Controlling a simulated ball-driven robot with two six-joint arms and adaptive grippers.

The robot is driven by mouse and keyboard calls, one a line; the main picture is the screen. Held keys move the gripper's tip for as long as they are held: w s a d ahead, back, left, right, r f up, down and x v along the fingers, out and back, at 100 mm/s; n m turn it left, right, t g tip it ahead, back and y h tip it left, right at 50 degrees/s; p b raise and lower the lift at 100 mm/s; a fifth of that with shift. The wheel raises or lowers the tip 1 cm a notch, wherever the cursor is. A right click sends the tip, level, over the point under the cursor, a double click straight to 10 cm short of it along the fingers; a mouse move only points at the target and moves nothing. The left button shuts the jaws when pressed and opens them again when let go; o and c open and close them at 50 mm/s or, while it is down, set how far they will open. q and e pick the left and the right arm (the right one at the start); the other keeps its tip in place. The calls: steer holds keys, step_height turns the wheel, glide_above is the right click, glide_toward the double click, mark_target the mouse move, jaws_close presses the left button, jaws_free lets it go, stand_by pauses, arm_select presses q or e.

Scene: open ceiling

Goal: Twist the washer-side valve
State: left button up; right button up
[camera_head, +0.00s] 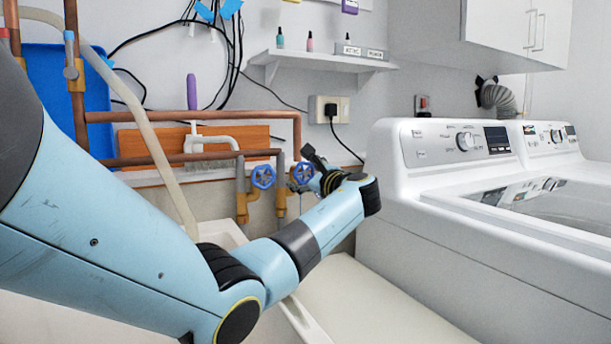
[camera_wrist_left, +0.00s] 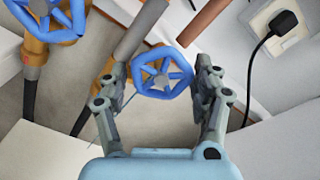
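The washer-side valve (camera_head: 303,173) is a blue spoked wheel, the one nearer the washer, on the copper pipework at the back wall. In the left wrist view the blue wheel (camera_wrist_left: 163,73) is at the centre. My left gripper (camera_wrist_left: 158,70) is open, with one finger on each side of the wheel; I see gaps, so it does not grip it. In the head view my left gripper (camera_head: 313,164) is at the wheel and partly covers it. A second blue valve (camera_head: 263,176) is just to its left. My right gripper is not in view.
The white washer (camera_head: 440,230) stands to the right of my left arm. A pale sink rim (camera_head: 305,320) lies below. Copper pipes (camera_head: 215,115) run along the wall. A black plug (camera_wrist_left: 285,22) and its cord hang near the gripper's right side.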

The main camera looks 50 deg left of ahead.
arm_select(q)
steer(key=shift+o, duration=0.8)
steer(key=v, duration=0.7)
steer(key=shift+d, duration=0.2)
steer(key=shift+s+r, duration=0.1)
steer(key=shift+r, duration=0.05)
